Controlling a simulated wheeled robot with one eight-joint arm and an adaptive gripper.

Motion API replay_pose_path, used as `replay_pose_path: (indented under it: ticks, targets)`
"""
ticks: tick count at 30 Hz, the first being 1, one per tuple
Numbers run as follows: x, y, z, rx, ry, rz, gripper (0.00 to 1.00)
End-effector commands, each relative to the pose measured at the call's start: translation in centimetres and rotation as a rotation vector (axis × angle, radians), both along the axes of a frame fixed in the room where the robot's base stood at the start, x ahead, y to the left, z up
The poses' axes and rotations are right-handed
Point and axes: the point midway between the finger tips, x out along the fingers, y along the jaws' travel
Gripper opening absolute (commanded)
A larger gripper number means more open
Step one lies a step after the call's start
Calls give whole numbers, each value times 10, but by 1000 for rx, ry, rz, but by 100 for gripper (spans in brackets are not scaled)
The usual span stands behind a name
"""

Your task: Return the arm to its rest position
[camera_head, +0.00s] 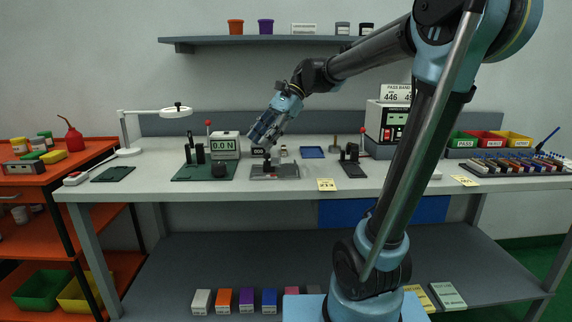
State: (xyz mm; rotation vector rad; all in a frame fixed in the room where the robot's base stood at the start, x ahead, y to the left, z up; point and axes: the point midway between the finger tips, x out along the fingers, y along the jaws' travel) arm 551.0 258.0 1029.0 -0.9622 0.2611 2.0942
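My arm rises from its base at the front, bends at the top right and reaches left over the workbench (330,178). My gripper (264,146) hangs at the arm's end, tilted down and left, above a small grey fixture (274,171) on the bench. The fingertips are small and dark against the things behind them, so I cannot tell whether they are open or shut. I see nothing clearly held. Whether the tips touch the fixture is also unclear.
A force gauge (225,146) reading 0.0 N stands left of my gripper, and a white lamp (128,135) farther left. A boxy instrument (386,122) stands behind my arm. Colored bins (464,140) and a rack (513,164) are at right. A wall shelf (265,40) is above.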

Motion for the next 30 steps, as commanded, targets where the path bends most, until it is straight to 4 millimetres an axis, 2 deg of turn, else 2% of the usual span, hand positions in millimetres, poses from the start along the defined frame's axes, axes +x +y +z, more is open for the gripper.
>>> replay_pose_path:
  ticks: [1,6,18,25,30]
  targets:
    - [-12,-10,-9,-17,-18,-3,38]
    - [-47,-44,-41,-83,-83,-4,38]
    - [-122,-118,-131,-245,-228,12,38]
    - [-149,-158,-185,-330,-343,69,38]
    - [-149,-194,-227,-390,-518,219,38]
